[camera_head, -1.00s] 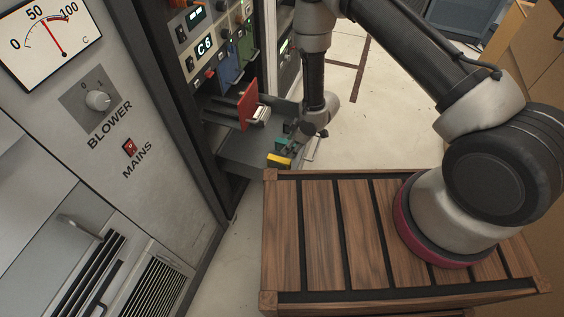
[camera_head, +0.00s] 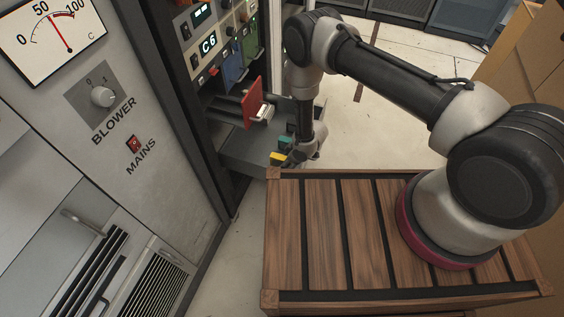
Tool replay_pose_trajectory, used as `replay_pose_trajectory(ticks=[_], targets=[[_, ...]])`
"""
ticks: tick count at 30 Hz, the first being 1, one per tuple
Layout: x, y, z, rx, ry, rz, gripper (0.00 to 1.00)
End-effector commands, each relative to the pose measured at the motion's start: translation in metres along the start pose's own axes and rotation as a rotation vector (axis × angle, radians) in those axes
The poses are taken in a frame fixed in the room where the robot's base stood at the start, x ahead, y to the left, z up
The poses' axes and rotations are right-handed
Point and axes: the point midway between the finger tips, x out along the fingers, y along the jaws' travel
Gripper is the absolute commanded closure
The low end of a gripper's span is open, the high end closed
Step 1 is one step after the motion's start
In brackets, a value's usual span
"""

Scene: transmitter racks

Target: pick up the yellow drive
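The yellow drive (camera_head: 279,157) is a small block at the front edge of a grey shelf (camera_head: 245,150) in the rack. A teal block (camera_head: 286,141) lies just behind it. My gripper (camera_head: 293,161) hangs low at the shelf's right edge, beside the yellow drive and very near it. The fingers are small and dark in this view, so I cannot tell whether they are open or touch the drive.
A red panel with a light handle (camera_head: 254,103) juts from the rack above the shelf. The cabinet with the BLOWER knob (camera_head: 103,97) stands at left. My arm rises over a slatted wooden top (camera_head: 325,230). Pale floor (camera_head: 375,110) is open behind the arm.

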Motion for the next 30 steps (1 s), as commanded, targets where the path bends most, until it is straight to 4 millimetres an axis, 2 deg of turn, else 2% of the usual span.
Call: replay_pose_trajectory(ticks=[7,15,25,30], targets=[[0.001,0.000,0.000,0.000,0.000,0.000,0.50],[0.001,0.000,0.000,0.000,0.000,0.000,0.99],[-0.001,0.001,-0.002,0.000,0.001,0.001,1.00],[-0.015,0.001,-0.008,0.000,0.002,0.001,1.00]])
